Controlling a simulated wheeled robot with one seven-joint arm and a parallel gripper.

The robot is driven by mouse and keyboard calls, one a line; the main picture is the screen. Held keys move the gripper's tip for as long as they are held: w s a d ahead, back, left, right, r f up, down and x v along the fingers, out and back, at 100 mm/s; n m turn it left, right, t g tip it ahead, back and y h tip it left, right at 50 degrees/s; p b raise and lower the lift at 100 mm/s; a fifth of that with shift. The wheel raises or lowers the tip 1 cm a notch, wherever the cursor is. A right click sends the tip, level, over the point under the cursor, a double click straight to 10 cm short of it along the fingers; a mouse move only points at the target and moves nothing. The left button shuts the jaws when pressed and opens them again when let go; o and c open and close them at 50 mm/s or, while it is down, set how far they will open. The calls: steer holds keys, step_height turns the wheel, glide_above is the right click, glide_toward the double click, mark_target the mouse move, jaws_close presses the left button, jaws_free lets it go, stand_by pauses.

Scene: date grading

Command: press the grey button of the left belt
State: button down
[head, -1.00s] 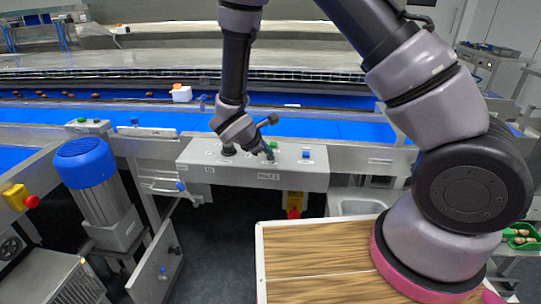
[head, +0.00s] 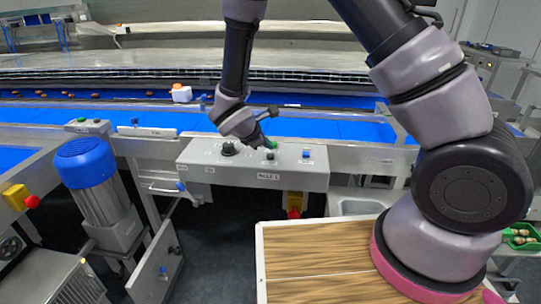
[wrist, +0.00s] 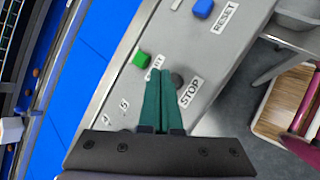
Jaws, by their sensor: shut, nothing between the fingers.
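The grey button (wrist: 178,79) sits beside the STOP label (wrist: 190,92) on the control box (head: 215,170) at the left belt. In the wrist view it is just right of my fingertips, partly hidden behind a finger. In the head view the grey button (head: 270,155) shows just below the fingertips. My gripper (wrist: 160,72) is shut and empty, its teal fingers pointing at the panel between the grey and green buttons. The gripper (head: 264,146) appears slightly above the panel; contact is not visible. The green button (wrist: 141,58) lies left of the fingertips.
A blue button (wrist: 203,8) with a RESET label is farther along the panel. A black knob (head: 228,149) stands on the box's left part. A blue belt (head: 330,128) runs behind it. A yellow and red switch (head: 294,205) hangs below the box.

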mark_target(268, 156)
steer(key=shift+r, duration=2.35)
steer(key=shift+d, duration=0.1)
steer(key=s+d+r+m+g+y, duration=0.1)
steer(key=s+d+r+m+g, duration=0.15)
steer(key=d+r+m, duration=0.55)
steer(key=s+d+r+m+g+y, duration=0.15)
steer(key=s+d+r+m, duration=0.3)
steer(key=d+r, duration=0.45)
steer(key=s+d+r+m+t+y, duration=0.3)
steer(key=s+r+m+y, duration=0.1)
steer(key=s+r+m, duration=0.7)
steer(key=shift+s+r+m+t+y, duration=0.35)
steer(key=shift+s+r, duration=0.1)
steer(key=shift+r, duration=0.25)
